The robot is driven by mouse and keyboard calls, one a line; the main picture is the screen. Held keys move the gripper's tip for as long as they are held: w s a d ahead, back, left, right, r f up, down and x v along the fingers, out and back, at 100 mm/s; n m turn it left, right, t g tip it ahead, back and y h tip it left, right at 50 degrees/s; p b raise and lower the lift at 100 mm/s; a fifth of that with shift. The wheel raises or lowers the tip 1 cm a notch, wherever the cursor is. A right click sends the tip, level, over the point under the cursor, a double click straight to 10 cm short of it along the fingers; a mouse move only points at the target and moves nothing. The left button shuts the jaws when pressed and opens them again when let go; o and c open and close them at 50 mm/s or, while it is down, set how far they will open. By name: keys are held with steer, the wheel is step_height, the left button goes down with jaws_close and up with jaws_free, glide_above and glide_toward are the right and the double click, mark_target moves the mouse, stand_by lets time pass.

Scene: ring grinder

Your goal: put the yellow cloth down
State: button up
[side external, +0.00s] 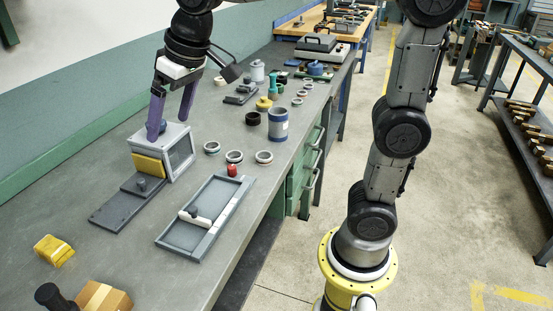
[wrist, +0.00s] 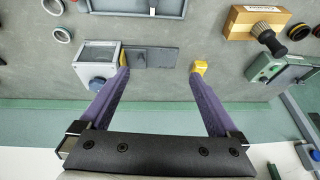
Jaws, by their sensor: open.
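A small folded yellow cloth (side external: 54,250) lies on the grey bench at the lower left in the side view; it also shows in the wrist view (wrist: 199,67), near the tip of the right finger. My gripper (side external: 168,128) has purple fingers, spread wide apart with nothing between them. In the side view its fingers are at the grey box (side external: 179,150), well behind the cloth. In the wrist view the gripper (wrist: 159,74) has its left fingertip overlapping the box's edge; I cannot tell whether they touch. A yellow piece (side external: 149,166) sits at the box's near face.
A dark plate with a knob (side external: 127,203) extends from the box. A grey tray (side external: 217,241) with a pale bar lies to its right. Rings, a blue-grey cylinder (side external: 278,124) and a wooden block with a brush (wrist: 257,22) stand around. Bare bench lies between plate and cloth.

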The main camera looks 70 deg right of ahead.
steer(key=s+d+f, duration=0.2)
steer(key=s, duration=0.4)
steer(key=s+d+f, duration=0.2)
steer(key=s+f, duration=0.1)
steer(key=s, duration=0.4)
steer(key=s+d+f+t, duration=0.1)
steer(key=s+d+f, duration=0.1)
steer(key=s, duration=0.5)
steer(key=shift+s+f+h, duration=0.25)
steer(key=shift+f+h, duration=0.15)
steer(key=shift+f, duration=0.35)
